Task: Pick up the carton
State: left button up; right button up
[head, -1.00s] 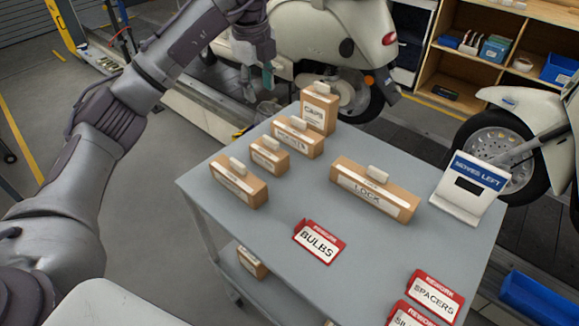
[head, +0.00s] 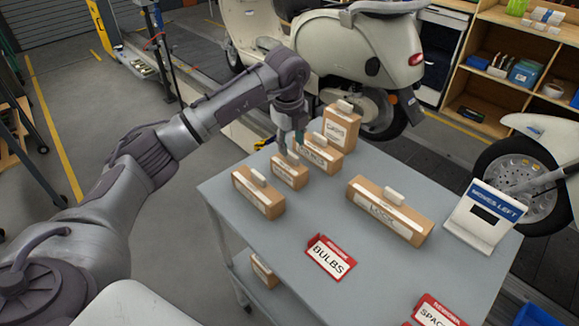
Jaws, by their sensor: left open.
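Several brown cartons with white labels and pale tabs on top stand on a grey cart top. My left gripper (head: 290,148) is open and points down at the small middle-left carton (head: 289,174). Its fingers are at or just above that carton's tab; I cannot tell whether they touch it. Behind it are another carton (head: 320,158), partly covered by the gripper, and the taller caps carton (head: 341,131). A carton (head: 257,195) stands in front to the left, and the long lock carton (head: 388,213) to the right. My right gripper is out of view.
The grey cart (head: 300,225) also bears a red-and-white bulbs card (head: 330,258), another red card (head: 437,312) and a white stand marked "moves left" (head: 486,215). One more carton (head: 264,271) sits on the lower shelf. Scooters stand behind.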

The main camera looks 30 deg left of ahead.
aim_at(291, 153)
pick_arm(q)
jog(key=shift+w+a+f, duration=0.1)
jog(key=shift+w+f, duration=0.1)
jog(key=shift+f, duration=1.35)
grip_shut()
jog(key=shift+r, duration=0.1)
